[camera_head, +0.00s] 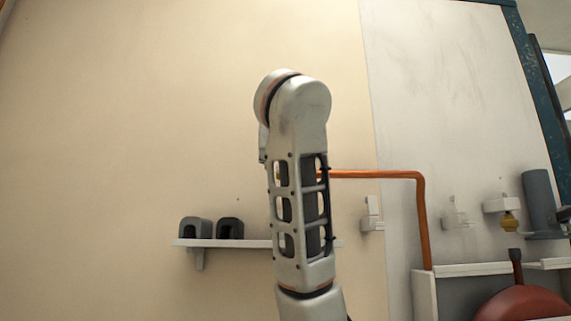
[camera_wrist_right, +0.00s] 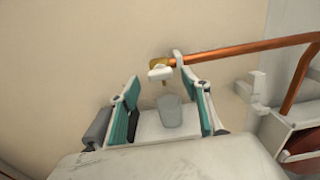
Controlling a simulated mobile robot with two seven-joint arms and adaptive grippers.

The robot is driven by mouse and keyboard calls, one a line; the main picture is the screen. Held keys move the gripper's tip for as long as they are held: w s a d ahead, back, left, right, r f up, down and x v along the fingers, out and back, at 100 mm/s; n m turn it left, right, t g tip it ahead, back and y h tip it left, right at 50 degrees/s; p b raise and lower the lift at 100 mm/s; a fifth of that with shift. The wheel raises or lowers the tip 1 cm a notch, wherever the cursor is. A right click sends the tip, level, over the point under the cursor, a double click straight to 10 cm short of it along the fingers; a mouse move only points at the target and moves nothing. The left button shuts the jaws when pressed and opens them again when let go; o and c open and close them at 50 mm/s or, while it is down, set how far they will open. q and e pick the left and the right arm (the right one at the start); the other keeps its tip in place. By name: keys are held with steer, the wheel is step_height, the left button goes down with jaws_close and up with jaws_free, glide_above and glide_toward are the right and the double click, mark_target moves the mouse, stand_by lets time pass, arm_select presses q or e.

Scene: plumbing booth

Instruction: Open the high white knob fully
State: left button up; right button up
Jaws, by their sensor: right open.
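The white knob (camera_wrist_right: 160,72) sits on a brass valve (camera_wrist_right: 158,62) at the left end of a copper pipe (camera_wrist_right: 235,49) in the right wrist view. My right gripper (camera_wrist_right: 163,90) is open, with its teal-padded fingers spread to either side below the knob in the picture. The knob appears just beyond the fingertips, with no visible contact. In the head view my arm covers the pipe's left end (camera_head: 345,174), and the knob cannot be made out there. My left gripper is in neither view.
A wall shelf (camera_head: 225,243) holds dark grey blocks (camera_head: 230,229). White wall brackets (camera_head: 372,215) and a red-brown round object (camera_head: 525,304) are at right. The upper left wall is bare.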

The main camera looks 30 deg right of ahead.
steer(key=p+x, duration=0.1)
steer(key=x, duration=0.3)
steer(key=shift+w+d, duration=0.1)
steer(key=shift+w, duration=0.15)
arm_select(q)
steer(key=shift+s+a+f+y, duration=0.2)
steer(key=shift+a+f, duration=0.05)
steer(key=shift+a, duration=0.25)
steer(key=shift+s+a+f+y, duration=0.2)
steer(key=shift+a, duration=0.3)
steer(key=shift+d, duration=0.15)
arm_select(e)
steer(key=shift+f, duration=0.1)
steer(key=shift+c, duration=0.3)
steer(key=c, duration=1.1)
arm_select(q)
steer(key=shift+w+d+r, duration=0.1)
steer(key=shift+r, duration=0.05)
arm_select(e)
steer(key=shift+o, duration=0.2)
